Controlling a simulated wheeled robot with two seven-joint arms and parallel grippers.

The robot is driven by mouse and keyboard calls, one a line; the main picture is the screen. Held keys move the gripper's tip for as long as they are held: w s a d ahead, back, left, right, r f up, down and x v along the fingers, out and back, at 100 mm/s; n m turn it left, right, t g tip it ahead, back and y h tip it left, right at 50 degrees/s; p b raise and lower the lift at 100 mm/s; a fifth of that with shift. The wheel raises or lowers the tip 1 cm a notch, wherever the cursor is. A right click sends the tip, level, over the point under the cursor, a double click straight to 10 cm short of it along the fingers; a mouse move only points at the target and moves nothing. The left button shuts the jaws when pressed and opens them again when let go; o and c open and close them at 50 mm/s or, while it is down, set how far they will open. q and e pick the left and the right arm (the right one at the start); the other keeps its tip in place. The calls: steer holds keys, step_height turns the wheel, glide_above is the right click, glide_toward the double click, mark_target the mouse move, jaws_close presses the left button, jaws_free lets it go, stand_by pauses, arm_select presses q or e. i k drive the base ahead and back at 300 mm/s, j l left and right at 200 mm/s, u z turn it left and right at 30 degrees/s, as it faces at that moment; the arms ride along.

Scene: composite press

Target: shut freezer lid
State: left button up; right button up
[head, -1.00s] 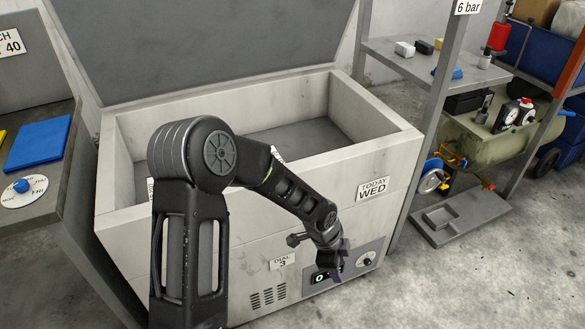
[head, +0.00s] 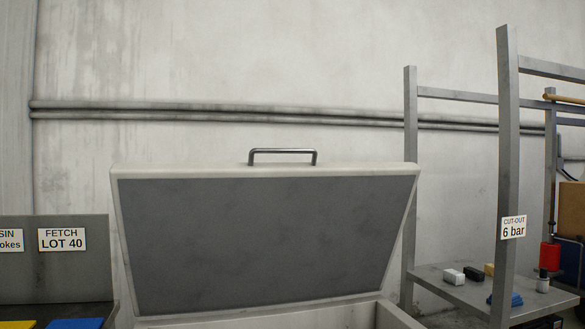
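The freezer lid (head: 265,245) stands open and upright at the back of the freezer, its grey inner face toward me. A metal bar handle (head: 283,151) is on its top edge. Only the upper rim of the freezer body (head: 345,314) shows at the bottom of the head view. Neither of my grippers is in the head view now, so I cannot see whether they are open or shut.
A shelf rack (head: 508,180) with a "6 bar" sign stands to the right, with small blocks on its shelf (head: 450,288). A bench with a back panel (head: 65,275) labelled "LOT 40" is at the left. A pipe (head: 200,112) runs along the wall behind.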

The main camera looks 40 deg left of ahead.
mark_target(195, 236)
steer(key=i, duration=1.05)
steer(key=u, duration=1.85)
steer(key=k+j+z, duration=0.2)
steer(key=k, duration=0.15)
